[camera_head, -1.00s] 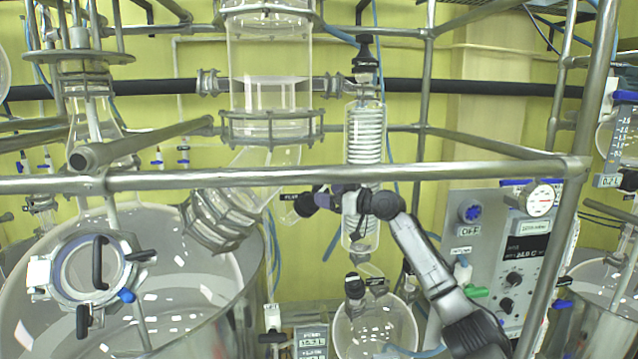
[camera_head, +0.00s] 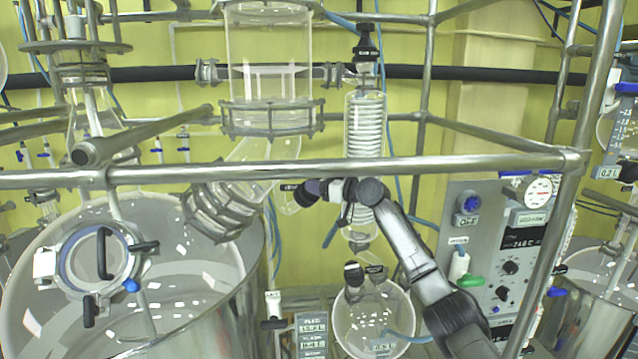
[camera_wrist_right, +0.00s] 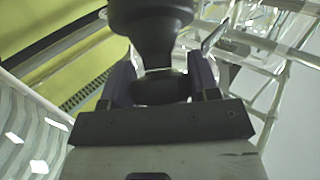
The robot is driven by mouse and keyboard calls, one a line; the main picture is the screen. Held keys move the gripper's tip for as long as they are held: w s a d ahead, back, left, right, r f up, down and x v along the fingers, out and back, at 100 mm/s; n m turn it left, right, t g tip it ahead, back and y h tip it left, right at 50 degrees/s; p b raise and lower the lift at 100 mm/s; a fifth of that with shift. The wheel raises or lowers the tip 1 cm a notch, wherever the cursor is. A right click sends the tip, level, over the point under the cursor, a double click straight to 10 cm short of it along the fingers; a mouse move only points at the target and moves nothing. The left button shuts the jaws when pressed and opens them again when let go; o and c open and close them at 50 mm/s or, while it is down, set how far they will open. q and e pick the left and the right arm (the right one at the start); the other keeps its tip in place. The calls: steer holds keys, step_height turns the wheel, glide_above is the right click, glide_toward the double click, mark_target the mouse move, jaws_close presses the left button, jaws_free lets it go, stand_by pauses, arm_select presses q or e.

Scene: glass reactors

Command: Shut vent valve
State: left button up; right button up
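My right gripper (camera_head: 318,189) reaches in from the lower right to a black valve knob (camera_head: 304,194), just behind the front rail. The knob sits on a slanted glass branch below the flanged column, with a small dark label beside it that I cannot read clearly. In the right wrist view, the fingers (camera_wrist_right: 162,84) close on both sides of the dark knob (camera_wrist_right: 155,22). They appear to touch it. I cannot tell from a label whether this is the vent valve, nor how far it is turned. My left gripper is not in view.
The horizontal metal rail (camera_head: 420,168) crosses in front of the glassware. A coil condenser (camera_head: 364,125) stands right behind my gripper, with a receiver flask (camera_head: 372,322) below. A large vessel (camera_head: 215,285) fills the left, and a control panel (camera_head: 515,245) stands right.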

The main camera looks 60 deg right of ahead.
steer(key=c, duration=0.5)
steer(key=shift+o, duration=0.2)
steer(key=shift+m, duration=0.3)
steer(key=m+h+p, duration=0.1)
steer(key=m+h, duration=0.1)
steer(key=m+h+p, duration=0.1)
steer(key=m+h, duration=0.1)
steer(key=shift+r+m+p, duration=0.2)
steer(key=shift+m+p, duration=0.1)
steer(key=shift+p, duration=0.05)
steer(key=m+g+h+p, duration=0.1)
steer(key=m+h, duration=0.1)
steer(key=m, duration=0.1)
steer(key=shift+g+h, duration=0.3)
steer(key=shift+f+m+g+h+p, duration=0.1)
steer(key=shift+m+g+h+p, duration=0.8)
steer(key=shift+m, duration=1.2)
steer(key=shift+h, duration=0.3)
steer(key=shift+m+g, duration=0.3)
steer(key=shift+m, duration=0.1)
steer(key=shift+f, duration=0.1)
